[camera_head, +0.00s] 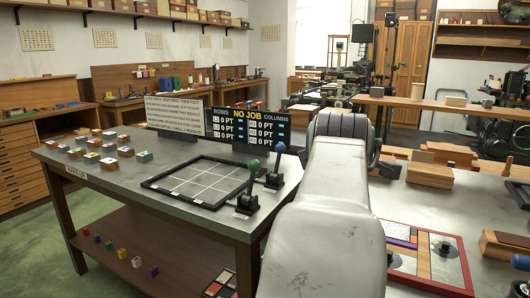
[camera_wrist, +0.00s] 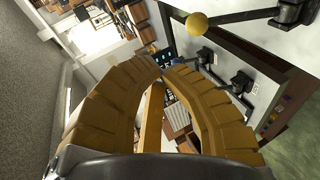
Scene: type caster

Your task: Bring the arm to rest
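My arm rises in the middle of the head view and reaches away from me over the gap between two work tables. My gripper is hidden behind the arm in that view. In the wrist view my gripper (camera_wrist: 164,68) shows as two tan, ribbed, curved fingers that come together at their tips. Nothing is seen held between them. The gripper is in the air, clear of the tables.
A grey table (camera_head: 225,216) at left bears several small blocks, a gridded frame (camera_head: 157,188), two levers and a "NO JOB" board (camera_head: 247,124). At right, a bench bears a red-edged tray (camera_head: 465,271) and wooden blocks (camera_head: 430,171). Green floor at lower left is free.

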